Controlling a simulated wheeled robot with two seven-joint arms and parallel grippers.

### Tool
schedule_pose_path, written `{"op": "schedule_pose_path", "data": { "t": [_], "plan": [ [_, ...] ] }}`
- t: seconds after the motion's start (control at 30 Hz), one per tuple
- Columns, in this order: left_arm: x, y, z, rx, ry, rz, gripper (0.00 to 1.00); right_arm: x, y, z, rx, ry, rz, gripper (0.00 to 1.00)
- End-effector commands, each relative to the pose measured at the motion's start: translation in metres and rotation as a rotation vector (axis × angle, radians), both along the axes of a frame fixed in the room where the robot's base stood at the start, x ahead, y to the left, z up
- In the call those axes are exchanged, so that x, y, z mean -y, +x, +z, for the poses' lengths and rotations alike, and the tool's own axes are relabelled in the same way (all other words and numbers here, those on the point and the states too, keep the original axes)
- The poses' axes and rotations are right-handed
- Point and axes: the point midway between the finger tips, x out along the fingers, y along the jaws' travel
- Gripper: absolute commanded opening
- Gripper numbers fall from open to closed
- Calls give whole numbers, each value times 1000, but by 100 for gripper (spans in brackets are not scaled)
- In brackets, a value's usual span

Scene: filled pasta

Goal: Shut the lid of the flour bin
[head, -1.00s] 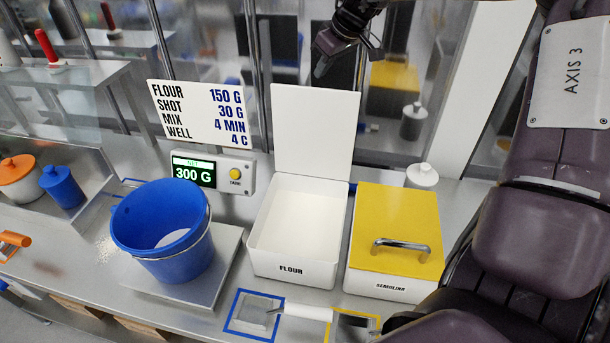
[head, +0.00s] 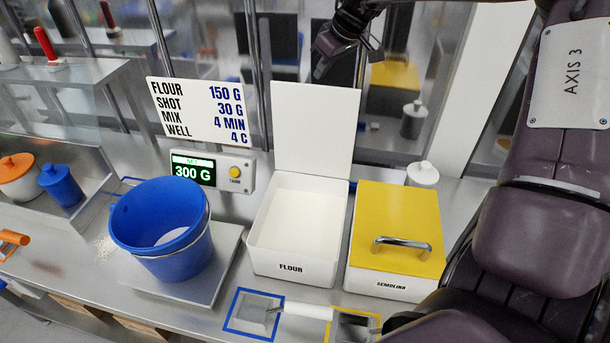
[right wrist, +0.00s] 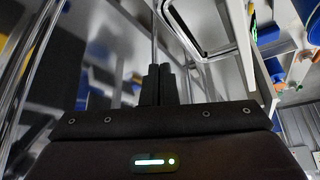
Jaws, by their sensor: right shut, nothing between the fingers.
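The white flour bin (head: 290,267), marked FLOUR, stands on the counter, open at the top, with pale flour inside. Its flat white lid (head: 315,130) stands upright at the bin's back edge. My right gripper (head: 320,67) is at the top of the head view, above the lid's upper right part in the picture. I cannot tell whether it touches the lid. In the right wrist view its dark fingers (right wrist: 159,85) are together with nothing between them. My left gripper is not in view.
Right of the flour bin stands a semolina bin with a closed yellow lid (head: 398,222) and a metal handle. On the left, a blue bucket (head: 160,235) sits on a scale (head: 215,282) reading 300 G. A recipe sign (head: 200,110) stands behind, close to the lid's left edge.

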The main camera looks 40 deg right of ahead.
Motion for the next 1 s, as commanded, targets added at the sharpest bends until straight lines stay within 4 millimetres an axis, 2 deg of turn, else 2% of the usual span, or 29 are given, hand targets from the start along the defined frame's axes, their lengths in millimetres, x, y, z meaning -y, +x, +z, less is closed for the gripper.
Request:
{"op": "schedule_pose_path", "data": {
  "t": [0.03,1.0],
  "plan": [
    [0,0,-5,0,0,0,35,0,0,-6,0,1,0,0],
    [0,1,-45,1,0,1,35,0,0,-64,0,1,0,0]
  ]
}}
